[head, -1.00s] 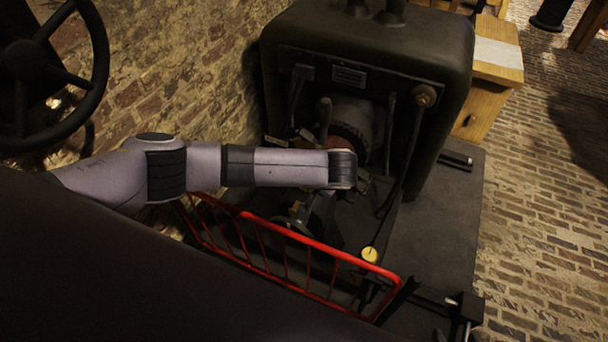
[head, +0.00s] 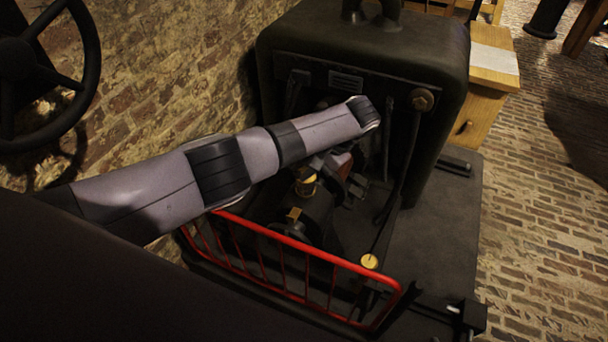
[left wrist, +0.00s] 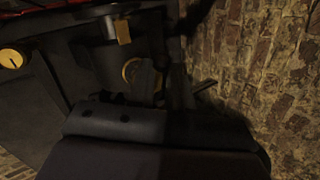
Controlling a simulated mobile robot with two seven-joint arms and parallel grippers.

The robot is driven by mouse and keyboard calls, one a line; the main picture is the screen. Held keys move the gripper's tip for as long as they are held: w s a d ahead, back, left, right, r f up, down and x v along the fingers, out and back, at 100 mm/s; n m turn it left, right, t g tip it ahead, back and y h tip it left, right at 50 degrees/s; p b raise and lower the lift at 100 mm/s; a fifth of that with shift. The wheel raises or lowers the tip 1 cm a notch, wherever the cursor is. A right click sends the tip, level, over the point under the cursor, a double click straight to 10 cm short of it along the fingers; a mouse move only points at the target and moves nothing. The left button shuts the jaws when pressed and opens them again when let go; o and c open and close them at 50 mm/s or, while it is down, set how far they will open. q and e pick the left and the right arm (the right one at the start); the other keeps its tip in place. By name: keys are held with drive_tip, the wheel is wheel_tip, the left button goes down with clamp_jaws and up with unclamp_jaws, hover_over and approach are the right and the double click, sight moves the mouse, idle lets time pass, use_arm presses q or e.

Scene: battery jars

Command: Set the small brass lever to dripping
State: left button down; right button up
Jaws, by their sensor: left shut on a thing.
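My left arm crosses the head view from the left, and its wrist is above the dark machinery in front of the big dark housing. My left gripper (left wrist: 148,82) is shut on the small brass lever, beside a round brass fitting (head: 307,185). That fitting also shows as a brass ring in the left wrist view (left wrist: 130,70). The lever is mostly hidden by the fingers, so its setting cannot be told. A second, block-shaped brass fitting (head: 293,214) sits just nearer on the dark cylinder and shows in the left wrist view (left wrist: 123,31). My right gripper is not in view.
A red railing (head: 290,245) runs in front of the machinery. A round yellow knob (head: 369,261) stands by its right end. The dark housing (head: 440,95) rises behind, with upright rods on its face. A brick wall (head: 190,60) is at the left.

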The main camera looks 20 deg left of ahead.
use_arm(q)
drive_tip(key=shift+w+d, duration=0.1)
idle(0.4)
drive_tip(key=c, duration=1)
unclamp_jaws()
drive_tip(key=shift+c, duration=0.2)
drive_tip(key=v, duration=0.7)
drive_tip(key=shift+w+r, duration=0.1)
drive_tip(key=shift+c, duration=0.3)
